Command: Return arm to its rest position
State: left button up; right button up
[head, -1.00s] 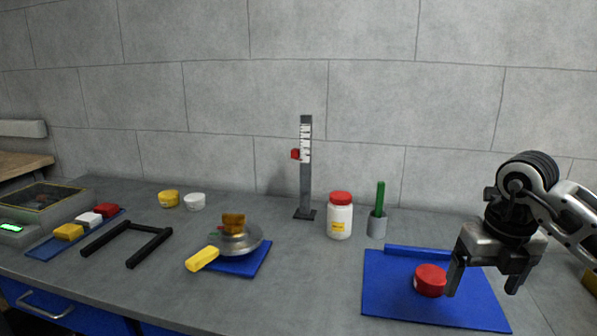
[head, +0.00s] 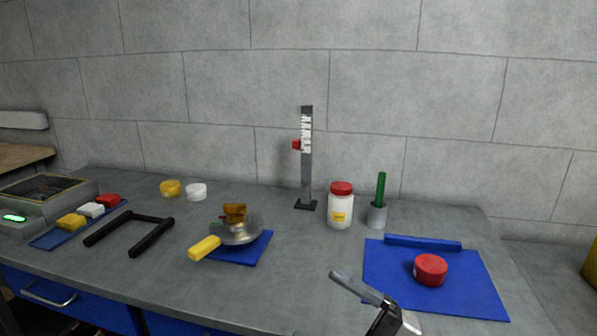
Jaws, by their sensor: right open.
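My right gripper (head: 372,300) shows only in part at the bottom edge of the head view, a grey finger with black and silver parts behind it. It is open and I see nothing held in it. It is in front of and to the left of the blue mat (head: 385,295). A red round puck (head: 430,269) lies on that mat, apart from the gripper. The rest of the right arm is out of the picture. My left gripper is not in view.
A red-lidded white jar (head: 340,207), a grey cup (head: 377,217) with a green stick and an upright scale (head: 306,165) stand at the back. A metal dish with a yellow handle (head: 205,248) and a black frame (head: 150,218) are left.

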jog(key=d+f+m+t+h, duration=0.7)
jog(key=f+m+h, duration=0.3)
jog(key=m, duration=0.6)
jog(key=s+d+f+m+g+h, duration=0.2)
jog(key=s+f+m+g+h, duration=0.4)
jog(key=s+f, duration=0.5)
notch_tip(320, 180, down, 4)
jog(key=shift+d+r+m, duration=0.25)
jog(key=shift+d+m, duration=0.15)
jog(key=shift+m, duration=0.3)
